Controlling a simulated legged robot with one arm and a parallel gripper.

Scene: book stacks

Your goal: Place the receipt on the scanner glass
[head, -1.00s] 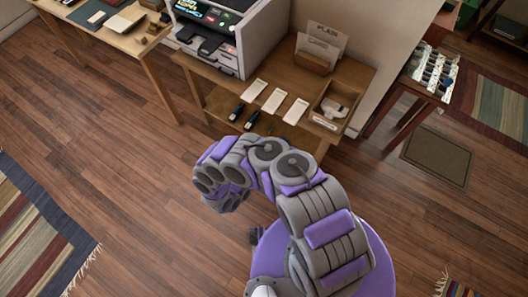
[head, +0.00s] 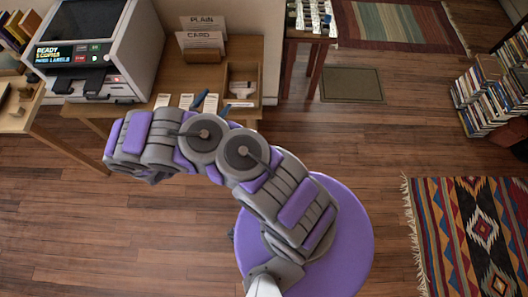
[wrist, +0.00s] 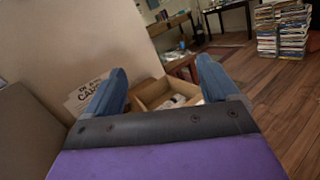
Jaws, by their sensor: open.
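My gripper (head: 213,102) shows as two blue fingertips beyond my arm in the head view, over the front of the wooden desk (head: 235,60). In the wrist view its blue fingers (wrist: 162,66) stand wide apart with nothing between them. White paper slips (head: 186,101) lie on the desk beside the fingers, partly hidden by my arm; I cannot tell whether one is the receipt. A grey-white machine (head: 120,40) with a lit display stands at the desk's left; I cannot make out any scanner glass.
A wooden open box (head: 231,86) with a white item stands at the desk's right; it also shows in the wrist view (wrist: 150,97). A holder with PLAIN and CARD signs (head: 202,42) is behind. Book piles (head: 492,95) stand at right. The floor (head: 340,135) nearby is clear.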

